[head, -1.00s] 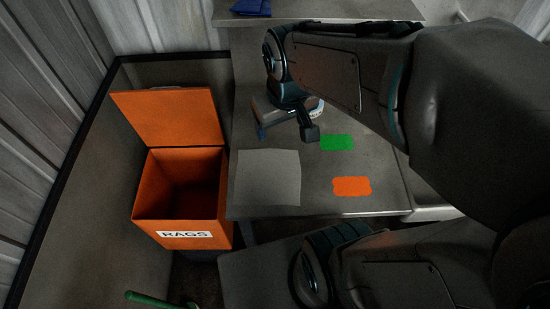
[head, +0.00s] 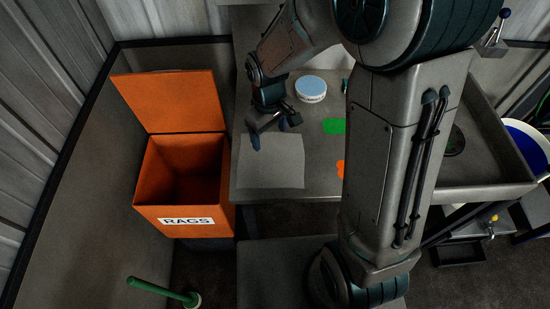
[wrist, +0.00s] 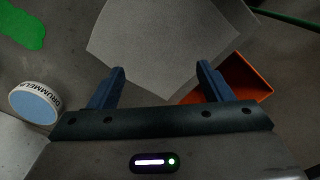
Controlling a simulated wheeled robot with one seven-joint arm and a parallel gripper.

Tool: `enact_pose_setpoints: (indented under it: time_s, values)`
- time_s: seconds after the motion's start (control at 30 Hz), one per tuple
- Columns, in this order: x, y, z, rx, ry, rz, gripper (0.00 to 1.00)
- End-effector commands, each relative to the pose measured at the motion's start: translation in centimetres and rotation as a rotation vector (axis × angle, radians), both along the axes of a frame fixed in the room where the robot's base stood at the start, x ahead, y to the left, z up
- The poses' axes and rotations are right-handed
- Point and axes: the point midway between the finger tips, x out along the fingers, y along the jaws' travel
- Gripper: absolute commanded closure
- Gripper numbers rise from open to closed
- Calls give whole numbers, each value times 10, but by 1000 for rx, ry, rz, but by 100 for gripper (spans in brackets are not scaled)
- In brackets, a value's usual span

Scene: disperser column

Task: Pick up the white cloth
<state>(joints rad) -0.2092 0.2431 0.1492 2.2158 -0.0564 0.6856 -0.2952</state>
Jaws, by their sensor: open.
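The white cloth (head: 271,170) looks pale grey and lies flat, roughly square, at the front left of the bench. My gripper (head: 272,133) is over the cloth's far edge in the head view, with its fingers apart and nothing between them. In the wrist view, the cloth (wrist: 165,38) spreads beyond the open gripper (wrist: 161,70), and the fingertips overlap its near part. I cannot tell the height of the fingertips above the cloth.
An open orange rags bin (head: 185,215) stands left of the bench. A round tub with a blue lid (head: 311,89) sits behind the cloth, near a green patch (head: 333,126). An orange patch (head: 340,169) is partly hidden by my arm. A green handle (head: 160,290) lies low at left.

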Motion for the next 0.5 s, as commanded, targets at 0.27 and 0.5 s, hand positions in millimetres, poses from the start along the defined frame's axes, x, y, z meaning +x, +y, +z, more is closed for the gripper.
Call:
enact_pose_setpoints:
  time_s: [0.27,0.5]
  values:
    - [0,-2,-39,-1,2,-6,27]
    - [0,-1,-75,-1,2,-2,27]
